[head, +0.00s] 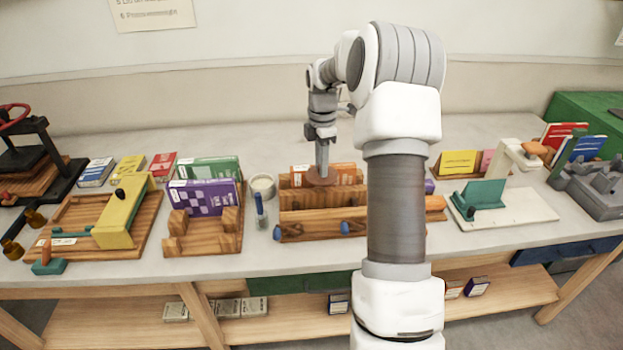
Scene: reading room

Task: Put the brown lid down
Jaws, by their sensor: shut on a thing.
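The brown lid (321,178) is a small reddish-brown disc at the lower end of my gripper (322,168). My gripper points straight down and is shut on the lid. It is in the middle of the head view, over or just in front of the back part of a wooden rack (305,219). I cannot tell whether the lid touches the rack. The fingertips are too small to see in detail.
A white cup (263,186) stands just left of the rack. A wooden holder with purple and green books (205,197) is further left. The back of the table (250,140) is clear.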

